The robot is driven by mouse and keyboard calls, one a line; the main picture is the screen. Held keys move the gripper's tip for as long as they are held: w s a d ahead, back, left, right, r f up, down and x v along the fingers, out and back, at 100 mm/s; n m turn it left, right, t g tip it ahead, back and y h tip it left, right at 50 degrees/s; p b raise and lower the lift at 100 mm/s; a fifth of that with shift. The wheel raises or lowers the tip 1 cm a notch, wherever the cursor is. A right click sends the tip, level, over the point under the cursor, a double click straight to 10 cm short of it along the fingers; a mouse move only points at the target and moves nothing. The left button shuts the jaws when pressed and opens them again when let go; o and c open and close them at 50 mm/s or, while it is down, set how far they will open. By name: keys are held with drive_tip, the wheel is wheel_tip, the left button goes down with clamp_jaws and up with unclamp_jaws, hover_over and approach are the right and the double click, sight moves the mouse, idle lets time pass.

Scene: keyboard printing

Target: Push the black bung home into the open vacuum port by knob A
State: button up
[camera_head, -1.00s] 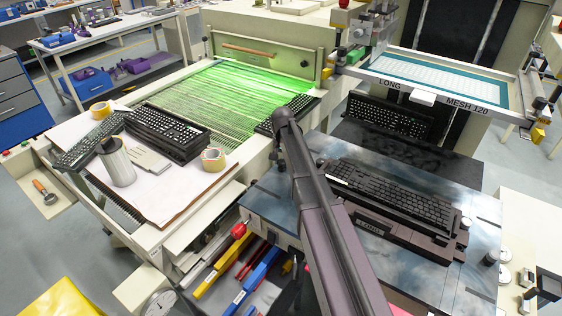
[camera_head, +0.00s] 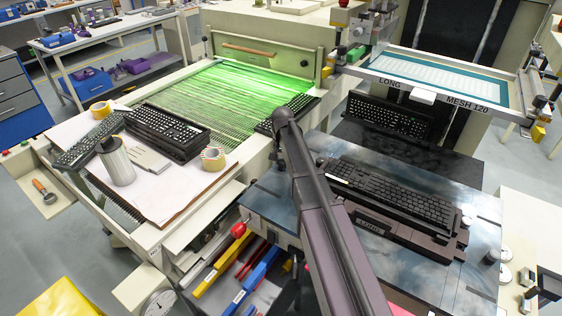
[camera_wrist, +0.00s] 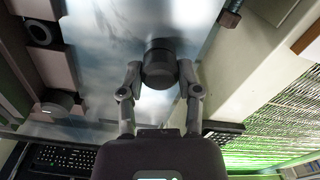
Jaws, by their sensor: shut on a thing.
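The black bung (camera_wrist: 158,72) is a short dark cylinder between my gripper's (camera_wrist: 160,68) two fingertips in the wrist view. My gripper is shut on it, above a blue-grey cloudy plate (camera_wrist: 106,65). The plate also shows in the head view (camera_head: 471,262), where my arm hides the gripper and bung. I cannot make out the open vacuum port, or whether the bung touches the plate or a hole. A round dark knob (camera_wrist: 56,103) stands left of the gripper in the wrist view; no letter A is readable on it.
A black keyboard (camera_head: 390,192) lies in a dark holder on the plate. The green-lit slatted bed (camera_head: 215,95) is at the left, beside a table with keyboards, tape rolls and a metal cylinder (camera_head: 117,163). A framed mesh screen (camera_head: 440,80) stands behind.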

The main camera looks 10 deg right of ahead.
drive_tip(key=o, duration=1)
drive_tip(key=shift+f, duration=0.1)
drive_tip(key=shift+r+p, duration=3.55)
drive_tip(key=s+n, duration=0.2)
drive_tip(key=s, duration=0.6)
drive_tip(key=s+n, duration=0.1)
drive_tip(key=s, duration=0.8)
drive_tip(key=s+n, duration=0.2)
drive_tip(key=s, duration=0.6)
drive_tip(key=shift+s+a+n, duration=0.2)
drive_tip(key=shift+a+n, duration=0.05)
drive_tip(key=shift+n, duration=0.05)
